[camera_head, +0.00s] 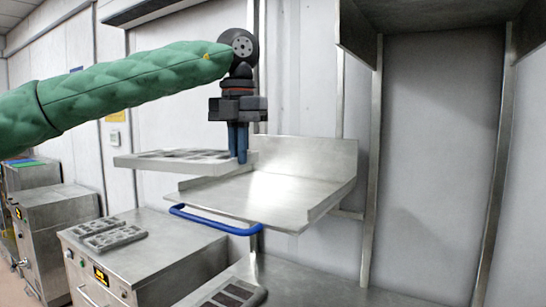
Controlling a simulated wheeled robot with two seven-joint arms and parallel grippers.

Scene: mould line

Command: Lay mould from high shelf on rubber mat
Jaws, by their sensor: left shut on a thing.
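My left gripper (238,157), on the arm in a green quilted sleeve, points down with its blue fingers closed on the right-hand end of a mould (140,163). The mould is a flat, light grey slab with darker recesses in its top. It is held roughly level, to the left of a bare steel shelf (265,190) and above the machine top below. The fingertips are partly hidden by the mould's edge. I cannot make out a rubber mat for certain. My right gripper is not in view.
The steel shelf has raised sides and a blue rail (215,221) along its front. Below left, grey moulds (110,236) lie on a steel cabinet (170,250). Another mould (232,294) lies at the bottom edge. A steel overhead hood (430,15) and posts stand at right.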

